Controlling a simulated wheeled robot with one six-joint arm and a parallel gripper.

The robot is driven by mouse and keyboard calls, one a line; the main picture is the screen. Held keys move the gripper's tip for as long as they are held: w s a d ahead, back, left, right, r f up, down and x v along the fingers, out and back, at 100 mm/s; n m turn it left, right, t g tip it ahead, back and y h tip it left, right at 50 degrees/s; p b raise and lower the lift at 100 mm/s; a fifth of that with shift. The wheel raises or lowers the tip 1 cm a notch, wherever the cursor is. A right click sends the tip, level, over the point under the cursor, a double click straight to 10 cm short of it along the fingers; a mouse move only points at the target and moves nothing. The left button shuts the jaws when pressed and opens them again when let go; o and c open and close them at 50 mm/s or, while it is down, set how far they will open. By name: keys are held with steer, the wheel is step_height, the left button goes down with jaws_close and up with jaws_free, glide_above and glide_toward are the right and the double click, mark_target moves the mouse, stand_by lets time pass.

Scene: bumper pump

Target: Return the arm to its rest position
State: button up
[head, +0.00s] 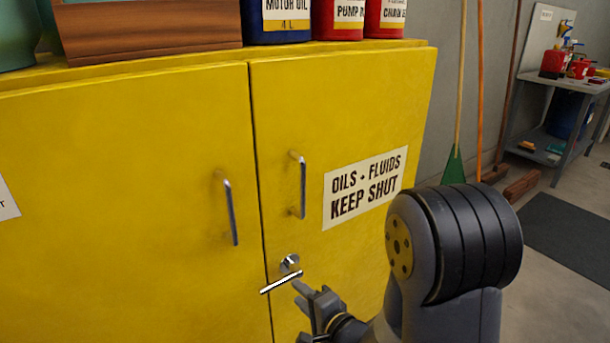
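My arm reaches in from the lower right of the head view, with its large black joint in front of the cabinet's right edge. My gripper (303,293) is low in the middle, close to the metal lever handle (281,284) on the yellow cabinet (150,160). The lever slants slightly, its left end lower. I cannot tell whether the gripper touches the lever. The fingers are small and partly hidden, so their opening is unclear. Both cabinet doors look closed.
Two upright bar handles (229,212) (299,186) stick out from the doors. Containers and a wooden box (150,30) stand on top. A green broom (453,165) leans on the wall. A grey workbench (575,84) and a dark mat (570,225) are at right.

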steer(key=b+x, duration=0.1)
steer(key=x, duration=0.4)
steer(key=shift+w+a, duration=0.1)
steer(key=shift+w, duration=0.05)
steer(key=p+v, duration=0.2)
steer(key=v, duration=0.9)
steer(key=shift+n, duration=0.7)
steer(key=shift+f+b+x, duration=0.15)
steer(key=shift+b+x, duration=0.65)
steer(key=shift+x, duration=2)
steer(key=shift+f+b+x, duration=0.2)
steer(key=shift+b+x, duration=0.6)
steer(key=shift+x, duration=2)
